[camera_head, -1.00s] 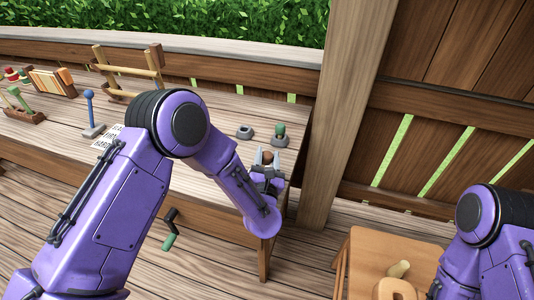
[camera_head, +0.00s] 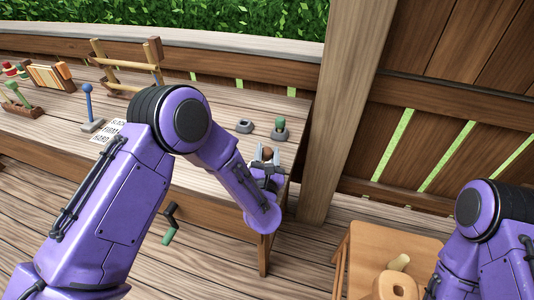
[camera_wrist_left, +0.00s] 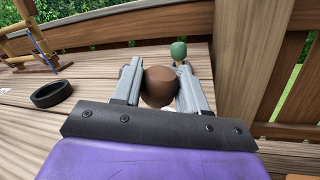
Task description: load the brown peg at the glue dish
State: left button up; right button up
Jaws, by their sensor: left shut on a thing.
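The brown peg (camera_wrist_left: 160,87) sits between the two fingers of my left gripper (camera_head: 266,156), which is shut on it. In the left wrist view its rounded brown end faces the camera. My left gripper is at the near right end of the workbench (camera_head: 225,100). Two small grey dishes lie just beyond it: an empty-looking one (camera_head: 245,126) and one with a green peg (camera_head: 280,123) standing in it. I cannot tell which is the glue dish. In the left wrist view a dark ring-like dish (camera_wrist_left: 51,93) lies to the left and the green peg (camera_wrist_left: 178,50) shows beyond the fingers. My right gripper is out of view.
A blue-knobbed stand (camera_head: 89,105) and a lettered card (camera_head: 107,132) lie left on the bench, with a wooden rack (camera_head: 127,72) behind. A wooden post (camera_head: 345,110) rises close to the right. A small wooden table (camera_head: 375,250) stands lower right.

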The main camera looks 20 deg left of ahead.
pick_arm(q)
jog(key=shift+f+b, duration=0.55)
jog(key=shift+b, duration=0.05)
dwell(1.4)
jog(key=shift+r, duration=0.15)
notch_tip(320, 180, up, 7)
jog(key=p, duration=0.4)
jog(key=shift+p, duration=0.35)
dwell(0.4)
